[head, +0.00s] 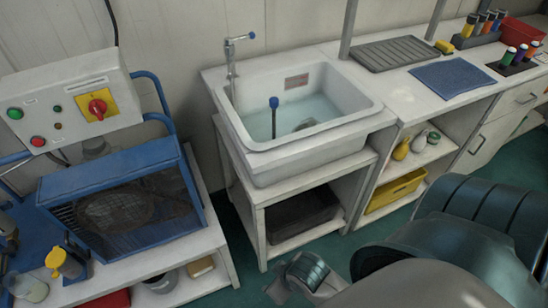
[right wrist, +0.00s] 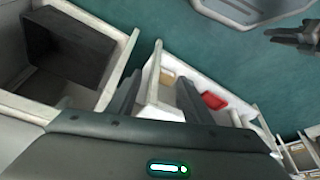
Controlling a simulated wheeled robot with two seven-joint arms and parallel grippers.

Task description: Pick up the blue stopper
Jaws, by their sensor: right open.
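The blue stopper (head: 274,102) is the blue cap on top of a thin dark upright stem. It stands in the water of the white sink (head: 258,158) in the head view. My right gripper (right wrist: 160,76) shows in the right wrist view, with its two dark fingers apart and nothing between them. It points down toward shelving and the green floor, and the stopper is not in that view. A dark part that looks like my left gripper (right wrist: 292,36) shows at the upper right of the right wrist view; its jaws are too small to judge.
A tap (head: 231,60) rises at the sink's back left. A blue-framed machine (head: 125,205) stands left of the sink. A ribbed grey drainer (head: 395,53) and a blue mat (head: 452,77) lie on the counter to the right. A dark round object sits in the sink water.

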